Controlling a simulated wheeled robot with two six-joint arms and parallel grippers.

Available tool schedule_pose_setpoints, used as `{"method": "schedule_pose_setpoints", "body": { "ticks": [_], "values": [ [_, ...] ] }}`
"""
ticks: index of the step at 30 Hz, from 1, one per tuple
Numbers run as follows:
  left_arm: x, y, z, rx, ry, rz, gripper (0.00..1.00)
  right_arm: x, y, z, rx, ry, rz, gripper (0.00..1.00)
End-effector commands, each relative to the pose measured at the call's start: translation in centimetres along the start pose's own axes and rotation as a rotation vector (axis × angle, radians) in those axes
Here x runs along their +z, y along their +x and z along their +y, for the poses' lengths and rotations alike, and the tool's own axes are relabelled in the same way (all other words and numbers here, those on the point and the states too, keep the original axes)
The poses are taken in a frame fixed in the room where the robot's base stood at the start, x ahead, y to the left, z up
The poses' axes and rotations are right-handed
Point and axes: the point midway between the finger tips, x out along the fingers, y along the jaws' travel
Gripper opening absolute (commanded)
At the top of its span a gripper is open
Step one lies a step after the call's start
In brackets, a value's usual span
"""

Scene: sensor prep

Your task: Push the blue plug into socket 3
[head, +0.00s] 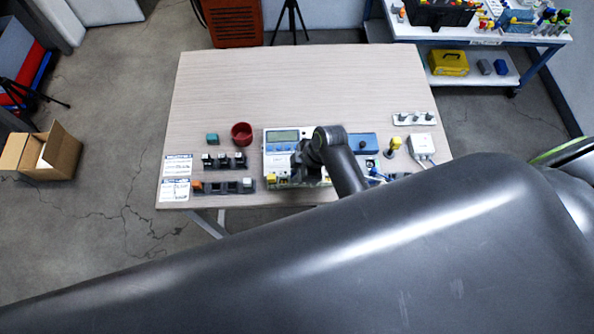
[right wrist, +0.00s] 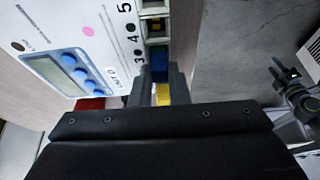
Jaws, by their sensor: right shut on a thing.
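The instrument unit (head: 282,135) with a display stands at the front middle of the table. It also fills the upper left of the right wrist view (right wrist: 95,55), with numbers 3, 4 and 5 beside a row of sockets. My right gripper (right wrist: 161,72) is shut on the blue plug (right wrist: 158,60), whose blue part shows between the fingertips at the row, near number 3. How deep the plug sits cannot be told. In the head view my right gripper (head: 302,162) is over the unit's front and hides the plug. My left gripper is not in view.
Left of the unit are a red cup (head: 242,133), a teal block (head: 212,139) and racks of small parts (head: 222,187). The table's back (head: 300,85) is clear.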

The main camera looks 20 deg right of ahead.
Motion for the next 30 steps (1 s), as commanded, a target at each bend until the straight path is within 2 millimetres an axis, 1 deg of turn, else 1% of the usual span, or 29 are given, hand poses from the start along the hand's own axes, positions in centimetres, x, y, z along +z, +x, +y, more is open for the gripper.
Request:
{"method": "schedule_pose_setpoints", "body": {
  "ticks": [4,5,10,16,18,26,30],
  "values": [
    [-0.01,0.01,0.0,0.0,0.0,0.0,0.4,0.04,0.02,-0.02,-0.001,0.0,-0.001,0.0],
    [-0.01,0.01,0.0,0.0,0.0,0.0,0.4,0.04,0.02,-0.01,0.0,0.0,-0.001,0.18],
    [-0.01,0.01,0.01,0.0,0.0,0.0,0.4,0.03,0.01,-0.01,0.0,0.0,0.0,0.4],
    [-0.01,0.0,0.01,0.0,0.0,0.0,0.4,0.02,-0.01,0.0,0.0,0.0,0.0,0.41],
    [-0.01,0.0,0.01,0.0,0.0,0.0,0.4,0.02,0.0,-0.01,0.0,0.0,0.0,0.48],
    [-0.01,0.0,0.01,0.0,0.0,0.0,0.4,-0.02,-0.05,0.0,0.0,0.0,0.0,0.48],
    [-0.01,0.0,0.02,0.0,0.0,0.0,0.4,-0.31,-0.64,0.05,0.002,0.0,0.001,0.48]
  ]
}}
